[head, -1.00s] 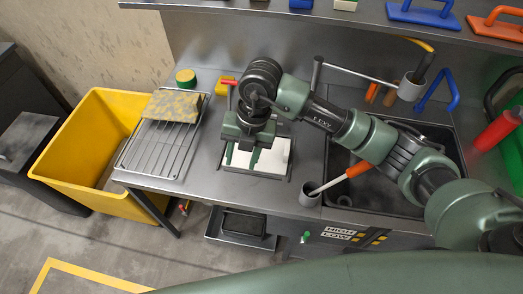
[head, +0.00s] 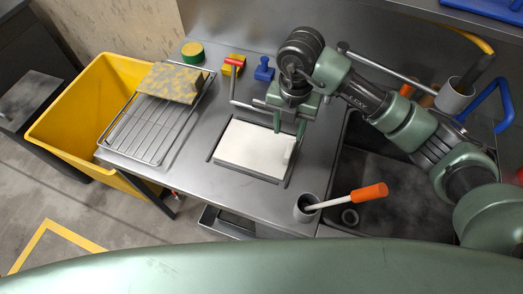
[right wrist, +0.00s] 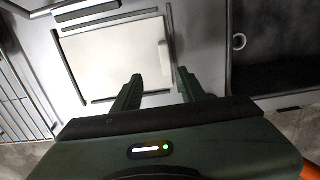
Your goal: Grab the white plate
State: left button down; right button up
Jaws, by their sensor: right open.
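The white plate (head: 250,148) lies flat in a dark-edged recess of the metal worktop. It also shows in the right wrist view (right wrist: 112,62), with a small raised piece or notch near its right edge. My right gripper (head: 289,126) is open and empty, its fingers pointing down above the plate's back right corner. In the right wrist view its two fingers (right wrist: 159,78) stand apart near the plate's right side, with nothing between them. I cannot tell the exact height above the plate. My left gripper is not in view.
A wire rack (head: 153,130) with a speckled sponge-like block (head: 170,83) lies to the left, beside a yellow bin (head: 75,110). A cup (head: 306,208) with an orange-handled tool (head: 368,194) stands front right, beside a dark sink (head: 400,215). Small coloured items stand behind.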

aim_at(289, 149)
notch_tip(289, 149, down, 2)
jog(key=shift+w+d+f+b, duration=0.15)
jog(key=shift+f+b, duration=0.1)
jog(key=shift+b, duration=0.4)
notch_tip(289, 149, down, 2)
jog(key=shift+f+p, duration=0.1)
jog(key=shift+p, duration=0.25)
jog(key=f, duration=0.1)
jog(key=f+p, duration=0.1)
jog(key=f, duration=0.2)
jog(key=shift+s+d+f+p, duration=0.2)
jog(key=shift+s+d+p, duration=0.15)
jog(key=shift+p, duration=0.05)
jog(key=shift+f, duration=0.5)
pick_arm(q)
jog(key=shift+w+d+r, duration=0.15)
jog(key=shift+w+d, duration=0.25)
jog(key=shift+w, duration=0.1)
pick_arm(e)
grip_shut()
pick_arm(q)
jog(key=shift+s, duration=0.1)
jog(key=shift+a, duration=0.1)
pick_arm(e)
jog(key=shift+w, duration=0.1)
